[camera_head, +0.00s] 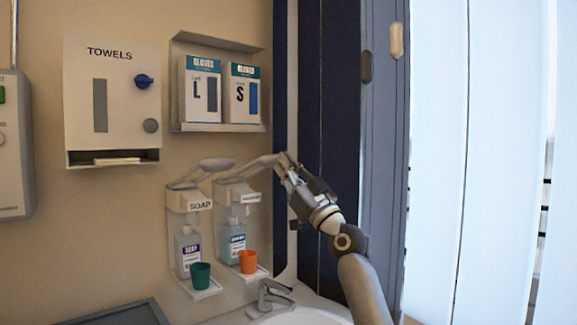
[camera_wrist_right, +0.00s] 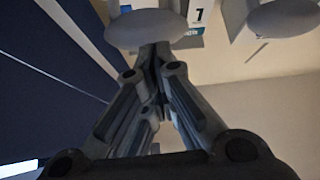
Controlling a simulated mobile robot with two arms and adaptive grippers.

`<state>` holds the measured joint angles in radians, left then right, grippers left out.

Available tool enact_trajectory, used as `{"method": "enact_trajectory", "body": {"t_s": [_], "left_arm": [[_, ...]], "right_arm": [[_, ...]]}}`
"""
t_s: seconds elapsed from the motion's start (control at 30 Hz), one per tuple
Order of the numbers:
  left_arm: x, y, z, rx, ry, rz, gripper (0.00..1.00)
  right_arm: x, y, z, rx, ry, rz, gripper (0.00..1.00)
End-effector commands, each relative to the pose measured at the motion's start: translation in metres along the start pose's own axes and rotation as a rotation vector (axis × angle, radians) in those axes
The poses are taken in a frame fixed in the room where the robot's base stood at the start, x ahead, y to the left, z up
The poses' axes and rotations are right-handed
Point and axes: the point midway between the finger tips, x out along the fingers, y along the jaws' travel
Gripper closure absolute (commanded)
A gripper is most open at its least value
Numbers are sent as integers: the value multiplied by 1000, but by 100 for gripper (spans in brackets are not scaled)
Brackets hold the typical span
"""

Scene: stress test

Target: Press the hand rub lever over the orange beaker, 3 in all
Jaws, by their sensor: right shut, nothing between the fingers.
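The hand rub dispenser (camera_head: 237,190) is the right one of two wall dispensers, with a clear blue-labelled bottle. Its grey lever (camera_head: 262,163) sticks out to the right at the top. The orange beaker (camera_head: 248,262) stands upright on the tray below it. My right gripper (camera_head: 284,166) is shut and empty, its tips at the lever's outer end. In the right wrist view the closed fingers (camera_wrist_right: 154,55) overlap the edge of the rounded lever end (camera_wrist_right: 146,29); I cannot tell if they touch. My left gripper is not in view.
The soap dispenser (camera_head: 185,200) stands close on the left, with a green beaker (camera_head: 201,275) on its tray. A towel box (camera_head: 112,130) and glove boxes (camera_head: 222,90) hang above. A tap (camera_head: 270,295) and basin lie below; a dark blue panel (camera_head: 340,90) is at right.

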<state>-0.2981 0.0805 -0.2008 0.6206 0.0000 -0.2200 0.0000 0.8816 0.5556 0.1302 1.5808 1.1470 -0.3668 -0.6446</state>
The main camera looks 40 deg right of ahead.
Motion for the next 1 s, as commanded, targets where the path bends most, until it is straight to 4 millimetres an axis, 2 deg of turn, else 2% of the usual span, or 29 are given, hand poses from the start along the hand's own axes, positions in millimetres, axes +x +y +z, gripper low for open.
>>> {"method": "enact_trajectory", "body": {"t_s": [0.03,0.2,0.4,0.6,1.0], "left_arm": [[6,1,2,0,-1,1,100],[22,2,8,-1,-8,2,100],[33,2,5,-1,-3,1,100],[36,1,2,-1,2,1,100],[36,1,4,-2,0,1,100]], "right_arm": [[-14,0,3,-5,-1,0,100],[-55,0,0,-6,1,0,100],[-87,1,-4,-3,3,1,100],[-100,1,-7,-1,5,1,100],[-100,1,-8,-1,5,1,100]]}}
